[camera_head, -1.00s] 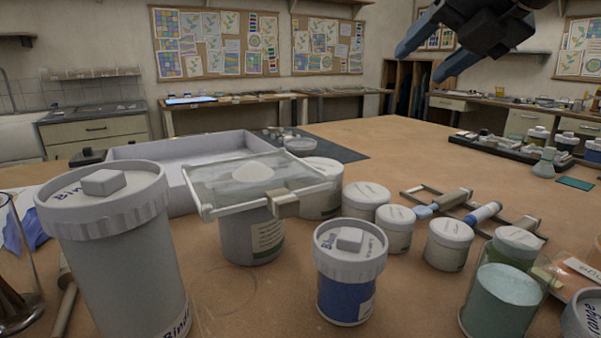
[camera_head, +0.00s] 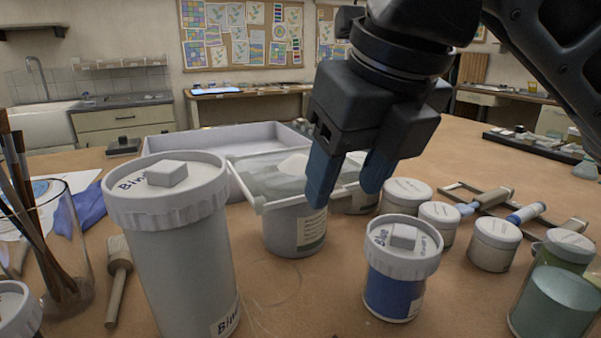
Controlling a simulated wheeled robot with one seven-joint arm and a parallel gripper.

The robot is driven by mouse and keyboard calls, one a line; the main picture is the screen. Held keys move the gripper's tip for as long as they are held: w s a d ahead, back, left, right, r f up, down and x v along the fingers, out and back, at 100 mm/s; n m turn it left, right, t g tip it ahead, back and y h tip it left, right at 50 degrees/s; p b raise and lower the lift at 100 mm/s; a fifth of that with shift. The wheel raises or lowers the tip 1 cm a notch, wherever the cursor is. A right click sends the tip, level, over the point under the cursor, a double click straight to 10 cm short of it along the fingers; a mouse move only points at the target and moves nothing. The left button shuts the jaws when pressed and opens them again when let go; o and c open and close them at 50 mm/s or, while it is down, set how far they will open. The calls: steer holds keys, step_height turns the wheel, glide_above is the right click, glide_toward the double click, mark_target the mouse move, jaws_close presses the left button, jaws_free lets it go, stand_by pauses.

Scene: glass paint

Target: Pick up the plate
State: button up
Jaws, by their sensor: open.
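The plate (camera_head: 255,184) is a clear, flat sheet with a pale rim. It lies across the top of a grey jar (camera_head: 283,232) with a white label, and a white mound (camera_head: 293,164) sits on it. My gripper (camera_head: 345,190) points down at the plate's right end, with its blue fingers apart. I cannot tell whether a finger touches the plate.
A tall white Binder jar (camera_head: 180,250) stands front left, and a Blue jar (camera_head: 395,285) stands front right. A pale tray (camera_head: 205,137) is behind the plate. Several small jars (camera_head: 493,245) and tools crowd the right. A glass of brushes (camera_head: 70,245) stands left.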

steer(key=shift+x, duration=0.75)
steer(key=shift+c, duration=0.2)
jaws_close()
